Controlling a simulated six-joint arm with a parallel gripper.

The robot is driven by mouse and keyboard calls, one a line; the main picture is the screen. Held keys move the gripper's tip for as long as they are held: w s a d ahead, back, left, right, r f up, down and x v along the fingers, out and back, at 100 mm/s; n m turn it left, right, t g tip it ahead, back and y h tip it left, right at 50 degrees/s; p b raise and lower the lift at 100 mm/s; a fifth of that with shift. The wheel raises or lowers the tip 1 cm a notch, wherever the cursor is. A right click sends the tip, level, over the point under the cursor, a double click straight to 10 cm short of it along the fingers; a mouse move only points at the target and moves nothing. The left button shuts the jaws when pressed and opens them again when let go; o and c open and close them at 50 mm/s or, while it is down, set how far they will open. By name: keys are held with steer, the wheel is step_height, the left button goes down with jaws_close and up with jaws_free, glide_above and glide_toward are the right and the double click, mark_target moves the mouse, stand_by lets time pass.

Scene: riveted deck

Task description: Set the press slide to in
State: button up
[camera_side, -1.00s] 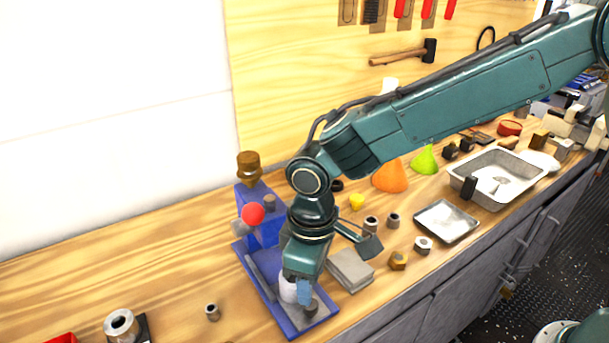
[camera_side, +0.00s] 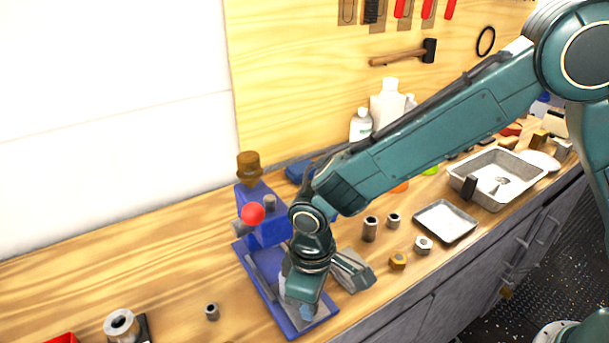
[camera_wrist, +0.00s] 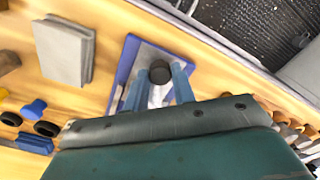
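The press has a blue base (camera_side: 257,276) on the wooden bench, with a blue body (camera_side: 268,234), a red ball knob (camera_side: 253,214) and a brown cap on top. Its base also shows in the wrist view (camera_wrist: 121,68), with a pale metal slide plate and a dark round knob (camera_wrist: 160,72). My gripper (camera_side: 308,311) points down at the press's front end. In the wrist view its two blue fingers (camera_wrist: 159,86) are apart, one on each side of the dark knob. Contact with the knob cannot be told. In the side view the gripper hides the knob.
A grey block (camera_wrist: 66,52) lies close beside the press. Metal bushings (camera_side: 370,229), nuts (camera_side: 398,260), a shallow tray (camera_side: 446,238) and a deeper pan stand to the right. A small bushing (camera_side: 212,312) is left of the press.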

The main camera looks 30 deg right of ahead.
jaws_close()
steer(key=shift+w, duration=2.05)
steer(key=o, duration=0.6)
jaws_free()
steer(key=shift+r, duration=0.15)
step_height(320, 180, up, 14)
steer(key=shift+f, duration=0.2)
